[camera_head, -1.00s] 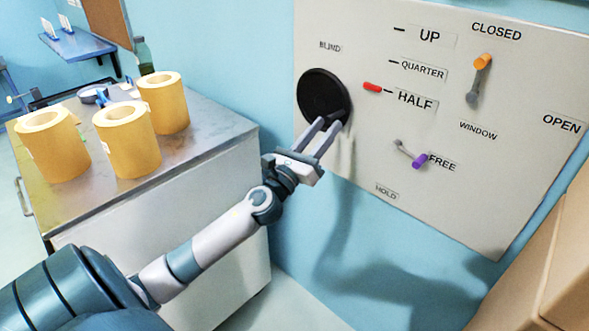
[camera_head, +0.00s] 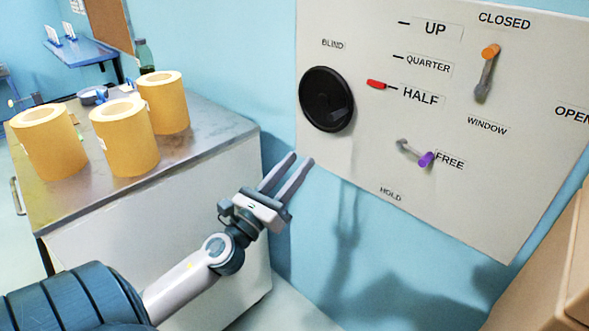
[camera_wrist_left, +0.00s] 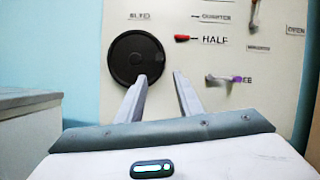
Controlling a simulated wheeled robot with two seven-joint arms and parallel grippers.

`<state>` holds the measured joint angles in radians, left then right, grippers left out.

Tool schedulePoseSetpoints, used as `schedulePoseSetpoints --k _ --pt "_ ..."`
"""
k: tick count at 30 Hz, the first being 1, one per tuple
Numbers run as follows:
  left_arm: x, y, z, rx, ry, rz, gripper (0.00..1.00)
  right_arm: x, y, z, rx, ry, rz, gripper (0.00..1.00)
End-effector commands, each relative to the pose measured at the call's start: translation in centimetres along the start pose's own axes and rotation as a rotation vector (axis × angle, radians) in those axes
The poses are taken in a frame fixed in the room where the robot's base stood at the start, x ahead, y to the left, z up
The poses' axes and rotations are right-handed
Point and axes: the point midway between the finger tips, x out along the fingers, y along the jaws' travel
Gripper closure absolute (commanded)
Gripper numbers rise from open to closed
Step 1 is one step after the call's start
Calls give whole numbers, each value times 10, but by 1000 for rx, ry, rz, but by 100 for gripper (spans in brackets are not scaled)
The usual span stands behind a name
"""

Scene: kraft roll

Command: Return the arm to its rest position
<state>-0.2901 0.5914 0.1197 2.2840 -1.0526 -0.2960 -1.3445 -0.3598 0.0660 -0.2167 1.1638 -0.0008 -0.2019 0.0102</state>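My left gripper (camera_head: 300,158) is in front of the wall panel's lower left edge, below and left of the black round blind dial (camera_head: 326,100). Its two fingers are apart with nothing between them, and it is clear of the dial. In the left wrist view the fingertips (camera_wrist_left: 160,78) also stand apart, with the dial (camera_wrist_left: 136,58) behind them. The red pointer (camera_head: 376,85) is at the HALF mark. The purple-tipped lever (camera_head: 425,160) points toward FREE, and the orange-tipped window lever (camera_head: 488,70) points up toward CLOSED. My right gripper is not in view.
A metal-topped cabinet (camera_head: 205,150) stands left of the panel (camera_head: 440,205) with 3 yellow rolls (camera_head: 125,140) on it. A green bottle (camera_head: 144,56) stands behind them. A cardboard box (camera_head: 540,270) is at lower right. The space before the panel is free.

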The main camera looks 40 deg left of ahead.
Motion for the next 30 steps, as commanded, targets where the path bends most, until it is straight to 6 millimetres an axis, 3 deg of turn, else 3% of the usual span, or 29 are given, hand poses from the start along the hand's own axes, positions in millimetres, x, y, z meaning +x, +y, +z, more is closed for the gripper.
schedulePoseSetpoints --k 16,20,23,26,30 --pt "0 0 0 -1 1 0 67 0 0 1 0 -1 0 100" --pt "-1 4 -10 -29 16 12 67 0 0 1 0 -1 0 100" --pt "-4 12 -29 -96 49 36 67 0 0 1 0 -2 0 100" --pt "-11 24 -63 -211 103 82 67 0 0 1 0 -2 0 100" --pt "-31 44 -131 -445 200 183 67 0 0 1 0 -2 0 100"
